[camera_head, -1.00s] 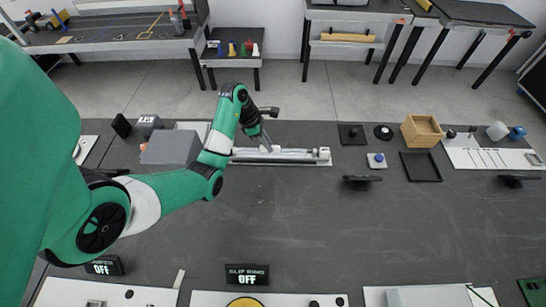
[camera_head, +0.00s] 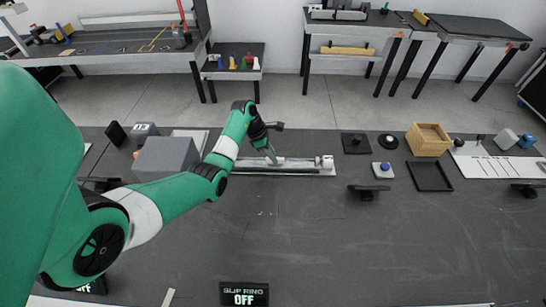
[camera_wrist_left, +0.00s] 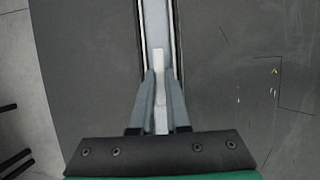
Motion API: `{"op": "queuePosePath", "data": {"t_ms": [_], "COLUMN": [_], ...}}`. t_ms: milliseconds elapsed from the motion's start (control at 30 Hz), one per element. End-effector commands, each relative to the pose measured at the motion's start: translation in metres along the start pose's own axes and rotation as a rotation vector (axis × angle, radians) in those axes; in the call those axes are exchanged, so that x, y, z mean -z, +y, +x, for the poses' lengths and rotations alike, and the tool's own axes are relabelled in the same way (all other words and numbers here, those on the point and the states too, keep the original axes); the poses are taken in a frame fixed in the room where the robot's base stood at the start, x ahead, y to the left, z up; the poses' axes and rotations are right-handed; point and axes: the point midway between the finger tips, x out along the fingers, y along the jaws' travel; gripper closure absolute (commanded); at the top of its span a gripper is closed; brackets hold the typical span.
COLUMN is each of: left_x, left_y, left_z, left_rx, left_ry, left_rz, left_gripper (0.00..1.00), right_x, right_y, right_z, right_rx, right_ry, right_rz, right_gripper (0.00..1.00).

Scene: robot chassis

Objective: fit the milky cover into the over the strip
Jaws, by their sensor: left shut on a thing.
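A long, narrow channel fixture (camera_head: 300,171) lies on the dark table, with a white block (camera_head: 325,161) at its right end. My left gripper (camera_head: 272,158) is over the fixture, fingers pointing down. In the left wrist view, its two grey fingers (camera_wrist_left: 160,78) are closed about a narrow whitish piece (camera_wrist_left: 158,58), which looks like the milky cover. The piece lines up with the pale channel (camera_wrist_left: 158,25) running up the picture between dark rails. I cannot tell whether it is seated or just above the channel. The strip itself is not clearly distinguishable. My right gripper is not in view.
A grey box (camera_head: 168,157) stands left of the fixture, close to my left arm. To the right are a blue-topped button box (camera_head: 382,170), a wooden box (camera_head: 428,139) and a black tray (camera_head: 429,177). The table's middle front is mostly clear.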

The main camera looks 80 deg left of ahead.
Motion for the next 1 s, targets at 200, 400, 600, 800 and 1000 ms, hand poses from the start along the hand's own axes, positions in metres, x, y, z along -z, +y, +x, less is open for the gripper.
{"op": "queuePosePath", "data": {"t_ms": [200, 400, 600, 800, 1000], "left_x": [0.001, 0.001, 0.0, -0.002, -0.002], "left_y": [0.0, 0.0, 0.0, 0.001, 0.001], "left_z": [0.003, 0.003, 0.0, -0.036, -0.086], "left_rx": [0.001, 0.001, 0.0, -0.003, -0.003], "left_ry": [0.0, 0.0, 0.0, -0.001, -0.001], "left_rz": [0.0, 0.0, 0.0, -0.002, -0.001], "left_gripper": [0.68, 0.56, 0.56, 0.56, 0.56], "right_x": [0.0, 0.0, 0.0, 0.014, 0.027], "right_y": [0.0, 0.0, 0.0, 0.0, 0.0], "right_z": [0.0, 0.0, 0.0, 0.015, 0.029], "right_rx": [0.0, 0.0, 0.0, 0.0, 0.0], "right_ry": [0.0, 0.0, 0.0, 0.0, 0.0], "right_rz": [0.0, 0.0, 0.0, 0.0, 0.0], "right_gripper": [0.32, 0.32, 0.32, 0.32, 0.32]}}
